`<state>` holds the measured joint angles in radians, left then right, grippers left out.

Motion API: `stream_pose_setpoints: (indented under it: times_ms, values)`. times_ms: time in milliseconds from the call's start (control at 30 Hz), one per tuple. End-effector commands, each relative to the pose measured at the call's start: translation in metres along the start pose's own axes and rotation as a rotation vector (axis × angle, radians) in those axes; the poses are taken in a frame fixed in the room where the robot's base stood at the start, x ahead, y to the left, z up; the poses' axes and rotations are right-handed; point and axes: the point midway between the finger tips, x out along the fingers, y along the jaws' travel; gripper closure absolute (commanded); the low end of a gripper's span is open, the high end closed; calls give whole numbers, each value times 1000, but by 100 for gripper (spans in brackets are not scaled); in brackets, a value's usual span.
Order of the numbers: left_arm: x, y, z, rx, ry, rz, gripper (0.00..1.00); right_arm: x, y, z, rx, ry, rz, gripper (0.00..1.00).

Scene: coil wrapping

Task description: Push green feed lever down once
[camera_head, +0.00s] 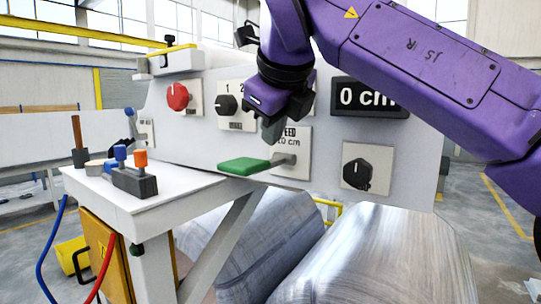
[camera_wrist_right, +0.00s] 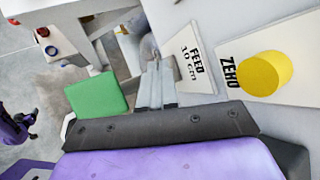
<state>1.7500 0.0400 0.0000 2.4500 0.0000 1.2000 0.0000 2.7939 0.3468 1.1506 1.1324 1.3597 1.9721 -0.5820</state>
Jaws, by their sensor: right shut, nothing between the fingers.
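My right gripper (camera_head: 271,130) is shut and empty, fingers pointing down, above the lever and close to the panel. In the right wrist view the green paddle (camera_wrist_right: 97,95) lies left of my shut fingertips (camera_wrist_right: 155,82), with no clear contact visible. The lever's stem is hidden there. My left gripper is not in view.
The panel carries a red knob (camera_head: 178,96), black knobs (camera_head: 227,105) and (camera_head: 357,174), and a display (camera_head: 369,97) reading 0 cm. A yellow button (camera_wrist_right: 264,73) marked ZERO shows in the wrist view. A white table (camera_head: 95,187) with tools stands left; large metal coils (camera_head: 380,250) lie below.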

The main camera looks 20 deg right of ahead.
Motion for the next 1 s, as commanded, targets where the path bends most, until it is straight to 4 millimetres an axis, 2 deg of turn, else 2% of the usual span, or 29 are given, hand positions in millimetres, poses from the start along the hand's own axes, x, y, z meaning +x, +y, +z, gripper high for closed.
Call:
stream_pose_setpoints:
  times_ms: [1000]
  values:
    - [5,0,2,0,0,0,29,7,4,-4,0,0,0,100]
